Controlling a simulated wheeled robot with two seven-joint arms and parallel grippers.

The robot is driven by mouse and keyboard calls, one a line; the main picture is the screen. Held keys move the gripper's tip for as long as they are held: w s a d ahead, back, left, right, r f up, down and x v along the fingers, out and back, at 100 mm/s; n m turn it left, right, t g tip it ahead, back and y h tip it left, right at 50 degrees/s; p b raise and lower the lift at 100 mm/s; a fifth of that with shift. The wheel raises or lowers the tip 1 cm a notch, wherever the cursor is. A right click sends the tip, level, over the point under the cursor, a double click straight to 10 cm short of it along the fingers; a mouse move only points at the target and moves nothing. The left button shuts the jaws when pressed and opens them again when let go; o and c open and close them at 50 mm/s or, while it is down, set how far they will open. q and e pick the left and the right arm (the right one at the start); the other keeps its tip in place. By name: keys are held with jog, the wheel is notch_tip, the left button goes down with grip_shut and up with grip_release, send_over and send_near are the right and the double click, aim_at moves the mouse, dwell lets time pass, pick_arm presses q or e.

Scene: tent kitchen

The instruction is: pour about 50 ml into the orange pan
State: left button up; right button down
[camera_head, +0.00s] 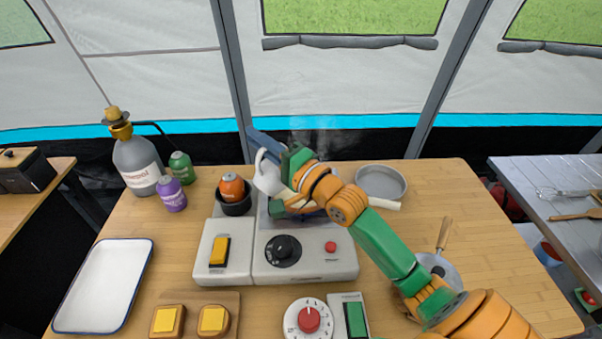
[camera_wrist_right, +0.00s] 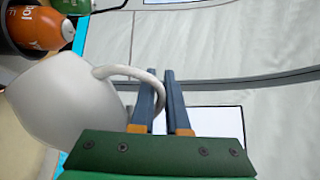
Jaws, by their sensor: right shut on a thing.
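My right gripper (camera_head: 262,145) is shut on the handle of a white jug (camera_head: 267,175), held above the back of the stove. In the right wrist view the jug (camera_wrist_right: 70,105) lies left of the blue fingers (camera_wrist_right: 162,100), with its curved handle between them. I cannot tell whether it is tilted or what it holds. I cannot make out an orange pan; my right arm covers part of the stove (camera_head: 300,262). A grey round pan (camera_head: 381,182) stands right of my gripper. My left gripper is not in view.
An orange bottle (camera_head: 232,187) stands in a black pot (camera_head: 237,208) left of the jug. A gas bottle (camera_head: 138,163), a purple bottle (camera_head: 171,193) and a green bottle (camera_head: 181,166) stand at the back left. A white tray (camera_head: 103,285) lies front left. Faint steam shows above the stove.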

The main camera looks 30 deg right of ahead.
jog(key=a+n+p, duration=0.1)
jog(key=n, duration=0.1)
jog(key=a+f+n+p, duration=0.1)
jog(key=a+n+p, duration=0.1)
jog(key=shift+s+a+n+g+y, duration=0.1)
jog(key=shift+n+g+y, duration=0.2)
jog(key=shift+g, duration=0.1)
